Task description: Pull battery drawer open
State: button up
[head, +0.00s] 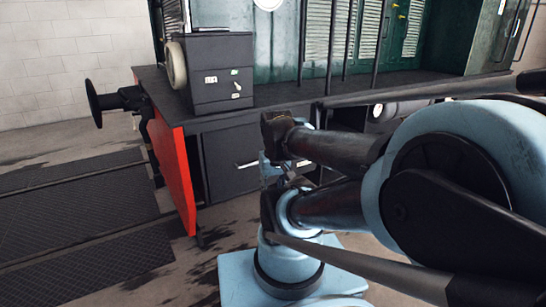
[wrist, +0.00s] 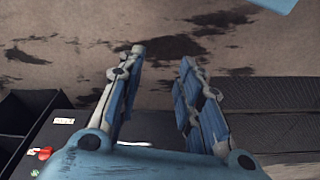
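The battery drawer looks to be the dark front (head: 228,150) below the tram's black deck in the head view. Its pale bar handle (head: 246,164) is on the front, close to the blue end of my arm. How far the drawer is out, I cannot tell. In the wrist view my gripper (wrist: 164,57) is open, its two blue-grey fingers apart with nothing between the tips. A pale bar, possibly the handle (wrist: 135,144), shows behind the finger bases. Contact is not visible. In the head view my arm hides much of the gripper.
A black control box (head: 220,95) with labels and a switch stands on the deck. A red end panel (head: 172,170) and a buffer (head: 97,103) are at the left. In the wrist view a dark panel carries a red knob (wrist: 45,153). Stained floor (wrist: 230,40) lies beyond the fingertips.

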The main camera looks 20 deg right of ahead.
jog(key=shift+w+d, duration=0.2)
jog(key=shift+w, duration=0.3)
jog(key=w+r+m, duration=0.4)
jog(key=w+r, duration=0.3)
jog(key=w, duration=0.1)
jog(key=m, duration=1.1)
send_over(255, 163)
jog(key=s, duration=0.3)
notch_tip(255, 163, down, 2)
jog(key=f, duration=0.1)
jog(key=shift+y, duration=0.3)
jog(key=w+f, duration=0.1)
jog(key=f, duration=0.4)
jog(key=w+f, duration=0.1)
jog(key=f, duration=0.4)
jog(key=w+f, duration=0.1)
jog(key=f, duration=0.4)
jog(key=shift+f, duration=0.25)
jog(key=shift+c, duration=0.3)
